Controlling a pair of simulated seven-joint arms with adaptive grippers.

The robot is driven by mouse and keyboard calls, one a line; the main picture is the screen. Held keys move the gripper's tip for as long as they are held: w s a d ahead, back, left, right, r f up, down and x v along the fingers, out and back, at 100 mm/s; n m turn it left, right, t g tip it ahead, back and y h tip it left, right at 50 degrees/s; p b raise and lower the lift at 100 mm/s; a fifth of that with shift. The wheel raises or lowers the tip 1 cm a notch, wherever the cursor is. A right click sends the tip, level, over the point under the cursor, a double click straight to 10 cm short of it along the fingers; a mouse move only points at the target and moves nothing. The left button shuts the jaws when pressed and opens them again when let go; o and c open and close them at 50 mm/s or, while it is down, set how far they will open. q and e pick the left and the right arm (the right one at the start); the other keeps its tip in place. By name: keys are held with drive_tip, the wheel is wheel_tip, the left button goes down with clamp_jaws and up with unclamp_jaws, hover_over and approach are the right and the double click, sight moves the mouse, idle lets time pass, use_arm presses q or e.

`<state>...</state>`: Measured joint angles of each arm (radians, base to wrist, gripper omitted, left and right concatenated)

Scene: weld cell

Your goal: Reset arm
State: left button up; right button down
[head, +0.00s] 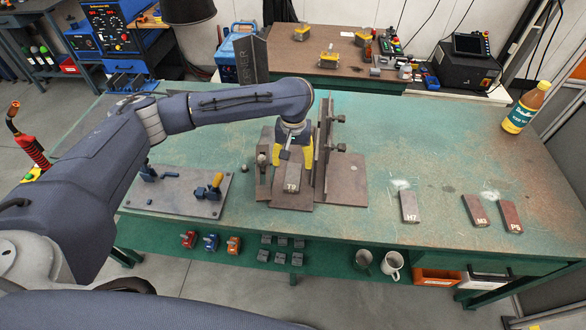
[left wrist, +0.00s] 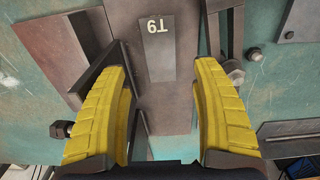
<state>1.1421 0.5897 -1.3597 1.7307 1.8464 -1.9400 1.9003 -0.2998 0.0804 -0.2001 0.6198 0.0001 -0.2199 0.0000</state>
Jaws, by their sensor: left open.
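My left arm reaches in from the left over the green table. My left gripper (head: 294,157) has yellow fingers and points down at the fixture. In the left wrist view its two fingers (left wrist: 163,110) are wide apart with nothing between them. A block marked T9 (head: 291,178) lies on the fixture's base plate (head: 330,191), just ahead of the fingers; it also shows in the left wrist view (left wrist: 150,50). I cannot tell from these views whether a finger touches it. My right gripper is not in view.
Blocks marked H7 (head: 408,206), M3 (head: 475,210) and P0 (head: 510,216) lie on the right of the table. An upright plate (head: 323,150) stands right of my gripper. A clamp plate (head: 178,192) lies to the left. A yellow bottle (head: 526,108) stands at the far right.

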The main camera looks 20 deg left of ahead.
use_arm(q)
drive_tip(key=shift+r, duration=2.2)
